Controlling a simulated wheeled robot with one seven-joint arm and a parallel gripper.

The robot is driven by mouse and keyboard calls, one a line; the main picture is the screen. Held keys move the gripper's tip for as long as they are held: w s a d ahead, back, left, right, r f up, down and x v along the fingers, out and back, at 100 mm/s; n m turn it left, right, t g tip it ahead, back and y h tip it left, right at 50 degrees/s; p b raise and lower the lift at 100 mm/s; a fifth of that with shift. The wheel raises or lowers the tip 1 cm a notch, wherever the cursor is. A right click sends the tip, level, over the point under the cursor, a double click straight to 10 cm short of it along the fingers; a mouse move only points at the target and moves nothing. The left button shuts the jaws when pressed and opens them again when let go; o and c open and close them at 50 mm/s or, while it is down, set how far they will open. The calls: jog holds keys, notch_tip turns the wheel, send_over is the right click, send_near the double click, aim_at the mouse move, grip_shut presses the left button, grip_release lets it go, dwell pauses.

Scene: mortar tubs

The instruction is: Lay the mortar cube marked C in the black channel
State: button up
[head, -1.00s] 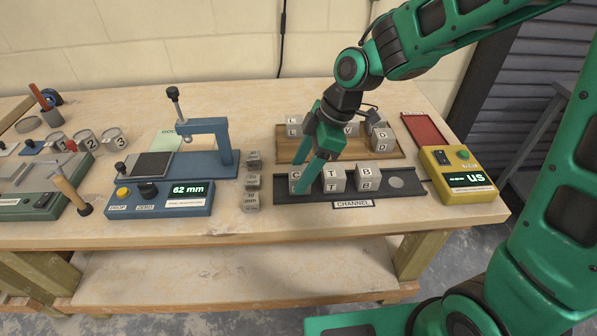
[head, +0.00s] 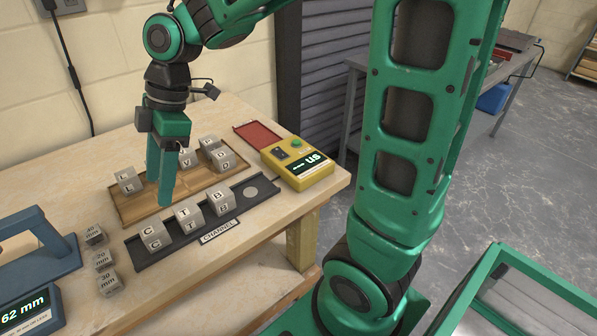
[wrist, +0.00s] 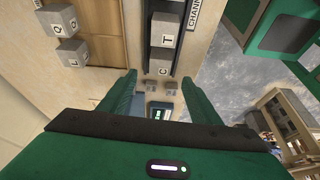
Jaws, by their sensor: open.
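The mortar cube C (head: 152,236) sits in the left end of the black channel (head: 262,191). Cubes T (head: 189,219) and B (head: 219,202) stand to its right in the same row.
A wooden tray (head: 142,209) behind the channel holds several lettered cubes. A yellow meter (head: 297,165) and a red plate (head: 258,136) lie to the right. Small mm-marked blocks (head: 103,259) and a blue gauge (head: 40,250) stand to the left. The channel's right end is free.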

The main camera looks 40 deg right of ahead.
jog(key=s+d+f+m+h, duration=0.15)
jog(key=s+d+m, duration=0.25)
jog(key=d+m, duration=0.45)
jog(key=s+d+m+h, duration=0.2)
jog(key=s+d+m, duration=0.25)
jog(key=d, duration=0.75)
jog(key=s+d+f+m, duration=0.2)
jog(key=s+d+m, duration=0.7)
jog(key=s, duration=0.3)
jog(key=shift+s+f+m+h, duration=0.2)
jog(key=shift+m+h, duration=0.15)
jog(key=shift+m, duration=0.45)
jog(key=shift+w+d, duration=0.1)
jog(key=shift+w+f, duration=0.25)
jog(key=shift+w, duration=0.35)
jog(key=shift+c, duration=0.6)
